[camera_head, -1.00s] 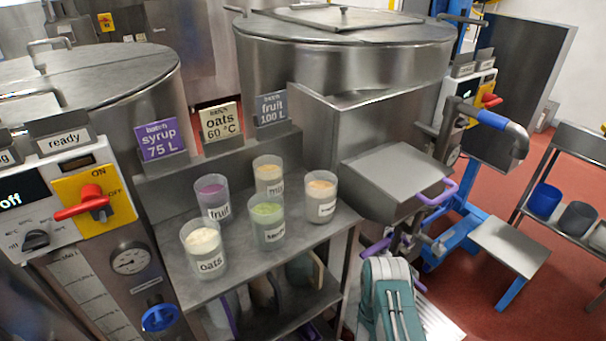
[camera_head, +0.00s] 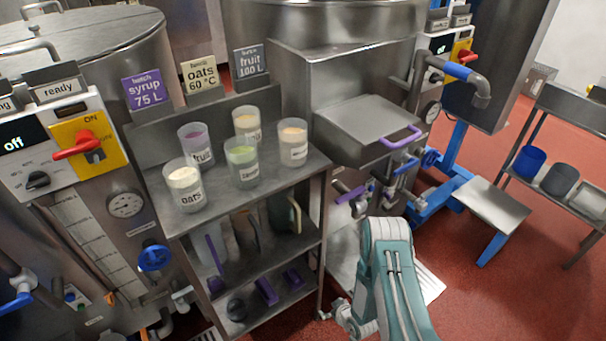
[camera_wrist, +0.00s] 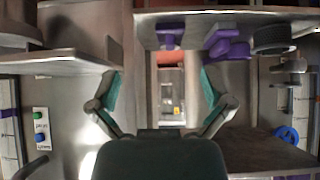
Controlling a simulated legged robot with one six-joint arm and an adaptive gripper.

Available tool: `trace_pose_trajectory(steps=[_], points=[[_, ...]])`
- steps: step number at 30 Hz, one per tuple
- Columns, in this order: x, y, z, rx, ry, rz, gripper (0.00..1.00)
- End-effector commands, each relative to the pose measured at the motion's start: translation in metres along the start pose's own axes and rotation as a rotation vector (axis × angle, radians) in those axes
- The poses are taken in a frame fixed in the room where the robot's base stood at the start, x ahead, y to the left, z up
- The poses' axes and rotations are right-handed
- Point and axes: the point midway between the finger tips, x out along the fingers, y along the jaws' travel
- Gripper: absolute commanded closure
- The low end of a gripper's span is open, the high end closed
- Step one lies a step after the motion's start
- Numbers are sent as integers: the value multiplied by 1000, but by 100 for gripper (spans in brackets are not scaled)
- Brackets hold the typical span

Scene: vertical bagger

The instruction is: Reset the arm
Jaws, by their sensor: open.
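My gripper (camera_wrist: 160,100) shows in the wrist view with its two teal fingers spread wide apart and nothing between them. Steel shelving and machine walls lie beyond it. In the head view my teal arm reaches in from the bottom right of centre, in front of the machine and right of the shelf unit. The gripper's fingers cannot be made out clearly there.
A steel shelf unit (camera_head: 270,205) holds several labelled cups, including oats (camera_head: 185,187) and fruit (camera_head: 196,146). Purple items (camera_head: 266,290) lie on its bottom shelf. A purple-handled hatch (camera_head: 365,118) stands close behind my arm. Red floor (camera_head: 490,285) is free at the right.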

Motion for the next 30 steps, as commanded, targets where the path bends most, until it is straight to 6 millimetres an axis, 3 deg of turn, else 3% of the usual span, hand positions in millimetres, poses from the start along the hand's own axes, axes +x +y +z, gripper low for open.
trace_pose_trajectory(steps=[10, 17, 24, 30], points=[[-16, 30, -49, -8, -31, 45, 0], [-44, 62, -108, -11, -66, 105, 0], [-102, 93, -185, 11, -118, 189, 0], [-160, 107, -238, 44, -156, 251, 0]])
